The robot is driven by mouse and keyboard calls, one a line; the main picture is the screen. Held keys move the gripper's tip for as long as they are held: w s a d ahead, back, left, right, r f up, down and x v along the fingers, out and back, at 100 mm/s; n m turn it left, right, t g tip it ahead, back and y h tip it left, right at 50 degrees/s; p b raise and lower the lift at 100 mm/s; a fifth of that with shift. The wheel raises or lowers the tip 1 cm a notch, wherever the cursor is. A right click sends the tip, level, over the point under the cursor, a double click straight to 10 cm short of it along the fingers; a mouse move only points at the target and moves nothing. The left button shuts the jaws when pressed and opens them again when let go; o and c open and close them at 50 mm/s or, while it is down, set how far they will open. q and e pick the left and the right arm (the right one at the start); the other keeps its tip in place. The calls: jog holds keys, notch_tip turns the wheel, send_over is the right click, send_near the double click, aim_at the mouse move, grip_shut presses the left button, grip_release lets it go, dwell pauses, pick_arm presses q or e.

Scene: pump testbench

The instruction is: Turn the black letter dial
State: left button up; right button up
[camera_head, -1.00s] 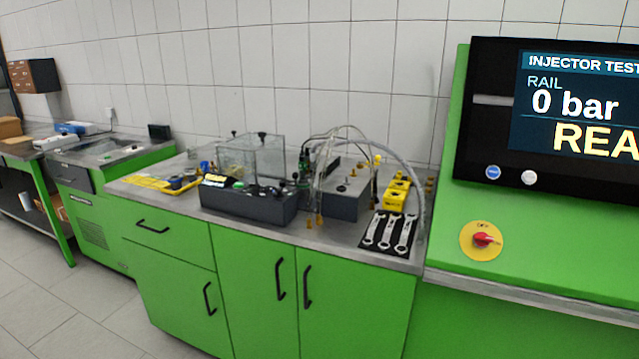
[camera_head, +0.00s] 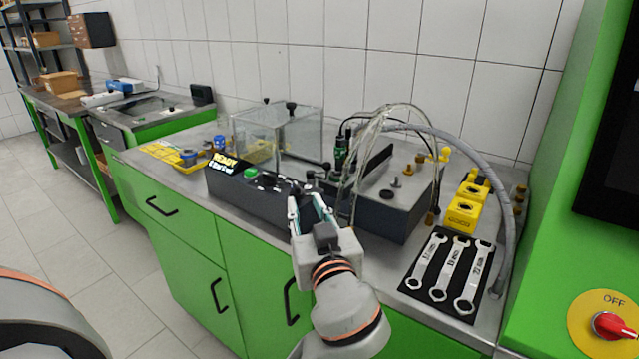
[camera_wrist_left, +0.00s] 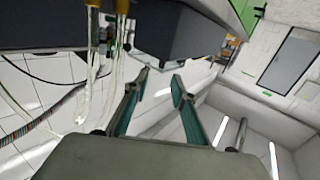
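The dark control box (camera_head: 262,196) stands on the steel worktop, with a lit yellow display (camera_head: 226,162) and a green button (camera_head: 250,173) on top. A small black knob (camera_head: 268,178) sits right of the button; it may be the letter dial, but no letters are readable. My left gripper (camera_head: 306,202) is open and empty in front of the box's right part, hiding some of it. In the left wrist view its fingers (camera_wrist_left: 160,78) are apart, with dark box surfaces beyond them. My right gripper is not in view.
A clear tank (camera_head: 277,135) stands behind the box. A grey block (camera_head: 392,206) with hoses stands to the right, near yellow blocks (camera_head: 466,205) and several wrenches (camera_head: 447,270) on a black mat. A red switch (camera_head: 612,326) is at far right.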

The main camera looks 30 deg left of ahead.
aim_at(298, 190)
pick_arm(q)
jog(key=shift+w+a+r, duration=0.15)
jog(key=shift+w+a, duration=0.1)
jog(key=shift+a, duration=0.15)
jog(key=x, duration=0.6)
jog(key=shift+w+a, duration=0.15)
jog(key=shift+a, duration=0.05)
grip_shut()
